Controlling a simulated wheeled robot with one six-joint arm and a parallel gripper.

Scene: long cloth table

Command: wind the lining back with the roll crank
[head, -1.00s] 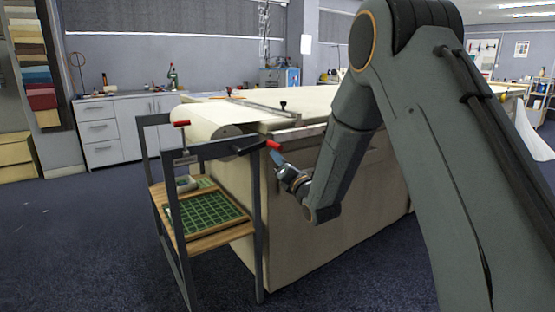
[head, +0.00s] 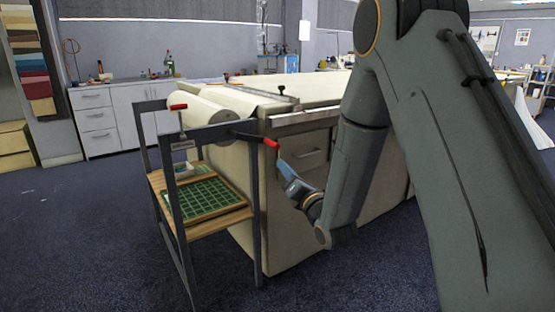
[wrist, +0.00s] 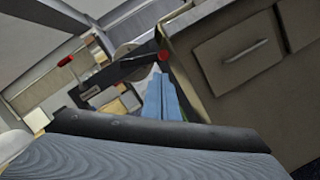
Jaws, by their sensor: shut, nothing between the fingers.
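The roll crank has a black arm and a red handle (head: 271,142), and sticks out from the right end of the dark roll stand. The pale lining roll (head: 218,106) lies in the top of the stand, against the end of the long table. My gripper (head: 284,168) is shut and empty, just below and right of the red handle, and looks apart from it. In the wrist view the blue fingers (wrist: 160,98) point toward the red handle (wrist: 163,56), with a small gap in the picture. The wrist housing hides the lower part of that view.
The long table (head: 330,82) has a drawer front (head: 309,160) close beside my gripper. A second red handle (head: 178,107) stands on the stand's left side. Below it, a wooden shelf holds a green gridded tray (head: 200,196). The floor left of the stand is clear.

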